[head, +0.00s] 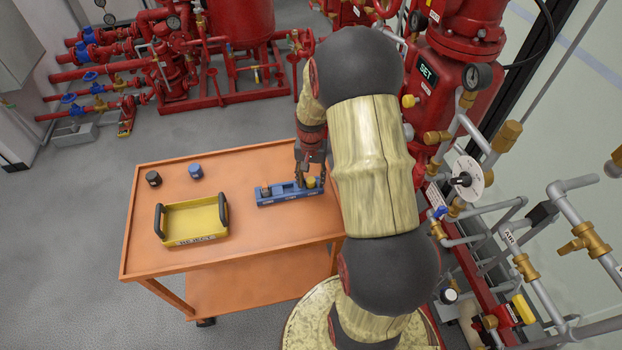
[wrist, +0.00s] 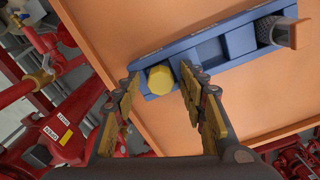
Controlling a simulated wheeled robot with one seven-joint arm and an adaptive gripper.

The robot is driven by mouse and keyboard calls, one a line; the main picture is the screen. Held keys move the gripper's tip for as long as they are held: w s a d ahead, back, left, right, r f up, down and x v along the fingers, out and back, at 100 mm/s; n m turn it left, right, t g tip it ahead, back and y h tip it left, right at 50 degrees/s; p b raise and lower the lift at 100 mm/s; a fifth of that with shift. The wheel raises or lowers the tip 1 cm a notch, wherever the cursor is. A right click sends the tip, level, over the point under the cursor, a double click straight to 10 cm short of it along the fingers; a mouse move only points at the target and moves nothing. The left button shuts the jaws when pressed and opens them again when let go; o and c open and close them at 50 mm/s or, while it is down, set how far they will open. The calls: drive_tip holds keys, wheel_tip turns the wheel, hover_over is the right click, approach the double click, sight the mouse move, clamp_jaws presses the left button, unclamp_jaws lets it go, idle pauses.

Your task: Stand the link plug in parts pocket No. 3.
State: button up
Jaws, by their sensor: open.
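A blue parts block (head: 283,198) with pockets lies on the orange cart; it also shows in the wrist view (wrist: 207,50). A yellow faceted plug (wrist: 160,80) stands in the pocket at its right end in the head view (head: 310,183). A dark knurled part with a brownish top (wrist: 280,32) stands in the other end pocket (head: 265,189). The pocket between looks empty. I cannot tell which part is the link plug, nor read the pocket numbers. My gripper (wrist: 158,75) is open, pointing down over the block, its fingers either side of the yellow plug, apparently not touching it.
A yellow tray (head: 195,222) with dark handles sits on the cart (head: 250,250), left of the block. A black cap (head: 153,179) and a blue cap (head: 196,172) stand behind it. The cart's front is clear.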

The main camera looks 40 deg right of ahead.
sight(311, 180)
drive_tip(key=shift+r, duration=0.1)
wheel_tip(311, 180, up, 12)
drive_tip(key=p, duration=0.3)
idle(0.7)
